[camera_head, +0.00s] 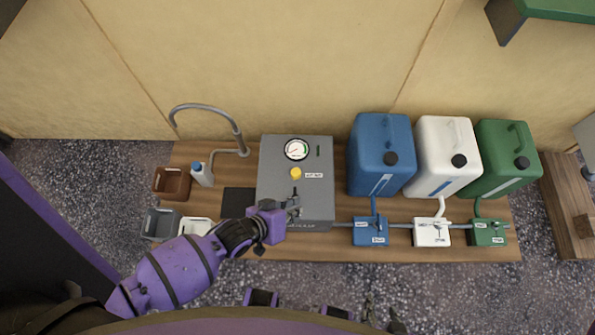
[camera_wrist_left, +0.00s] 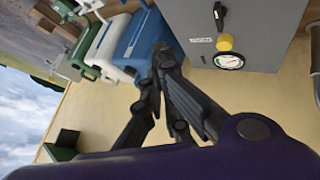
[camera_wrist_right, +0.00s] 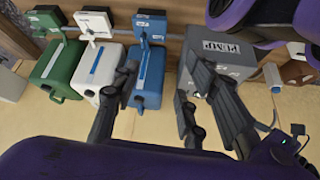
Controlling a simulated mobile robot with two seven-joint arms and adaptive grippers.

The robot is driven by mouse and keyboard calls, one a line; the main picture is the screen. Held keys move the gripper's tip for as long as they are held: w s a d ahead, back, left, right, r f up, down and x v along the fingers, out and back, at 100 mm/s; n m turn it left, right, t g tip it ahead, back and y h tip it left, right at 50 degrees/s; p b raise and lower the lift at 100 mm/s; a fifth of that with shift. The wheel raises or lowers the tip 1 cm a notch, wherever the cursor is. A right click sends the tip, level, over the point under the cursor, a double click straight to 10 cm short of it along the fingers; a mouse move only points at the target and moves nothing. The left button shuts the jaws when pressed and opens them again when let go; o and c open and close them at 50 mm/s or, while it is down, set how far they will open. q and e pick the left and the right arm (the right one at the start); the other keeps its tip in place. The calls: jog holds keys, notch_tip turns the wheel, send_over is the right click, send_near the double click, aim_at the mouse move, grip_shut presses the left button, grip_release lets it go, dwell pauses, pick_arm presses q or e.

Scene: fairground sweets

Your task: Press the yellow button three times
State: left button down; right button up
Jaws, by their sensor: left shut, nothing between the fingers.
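The yellow button (camera_head: 296,173) is a small round knob on top of the grey machine (camera_head: 277,160), between a round gauge (camera_head: 297,149) and the near edge. It also shows in the left wrist view (camera_wrist_left: 225,43), beside a small white label. My left gripper (camera_head: 293,203) is shut and empty, over the near part of the grey machine. It is on the near side of the button and appears apart from it. My right gripper (camera_wrist_right: 160,78) is open and empty. In the head view, its fingers show low in the picture, in front of the counter.
Blue (camera_head: 380,155), white (camera_head: 446,150) and green (camera_head: 503,155) canisters stand right of the machine, with small valve boxes in front. Left are a tap (camera_head: 205,108), a white bottle (camera_head: 203,175), a brown bin (camera_head: 172,183) and a grey bin (camera_head: 160,225).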

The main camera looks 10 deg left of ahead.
pick_arm(q)
jog(key=w+a+f+b, duration=0.2)
jog(key=w, duration=0.5)
jog(key=w+a+f+n+b, duration=0.1)
jog(key=w+a+f+b, duration=0.1)
jog(key=w, duration=0.5)
jog(key=w+a+f+b, duration=0.2)
jog(key=w+b, duration=0.2)
jog(key=w, duration=0.3)
jog(key=shift+w+n, duration=0.3)
